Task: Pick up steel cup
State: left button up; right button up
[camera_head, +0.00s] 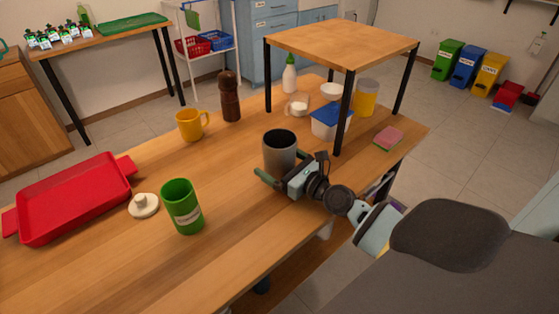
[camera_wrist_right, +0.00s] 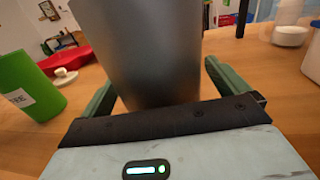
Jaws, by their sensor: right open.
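The steel cup (camera_head: 280,153) is a dark grey cylinder standing upright on the wooden table, near its middle. In the right wrist view the steel cup (camera_wrist_right: 150,50) fills the centre, between the two green fingers. My right gripper (camera_head: 278,178) is open, low around the near side of the cup, with a finger at either side. In the right wrist view my right gripper (camera_wrist_right: 158,85) shows gaps near the finger bases; whether a finger touches the cup I cannot tell. My left gripper is not in view.
A green cup (camera_head: 182,207) stands left of the steel cup, with a white lid (camera_head: 143,205) and red tray (camera_head: 75,205) beyond. A yellow mug (camera_head: 190,125) and brown grinder (camera_head: 230,98) stand behind. A raised wooden shelf (camera_head: 343,45) stands at the right, over a blue-lidded container (camera_head: 328,122).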

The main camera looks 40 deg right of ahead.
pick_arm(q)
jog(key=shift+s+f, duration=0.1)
pick_arm(e)
jog(key=c, duration=1.2)
jog(key=shift+o, duration=0.2)
jog(key=shift+r, duration=0.1)
pick_arm(q)
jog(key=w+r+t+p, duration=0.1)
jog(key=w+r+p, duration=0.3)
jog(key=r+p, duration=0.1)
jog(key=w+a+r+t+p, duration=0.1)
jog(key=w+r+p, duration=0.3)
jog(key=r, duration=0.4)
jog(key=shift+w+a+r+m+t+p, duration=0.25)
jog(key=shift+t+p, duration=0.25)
jog(key=shift+p, duration=0.4)
pick_arm(e)
notch_tip(320, 180, up, 18)
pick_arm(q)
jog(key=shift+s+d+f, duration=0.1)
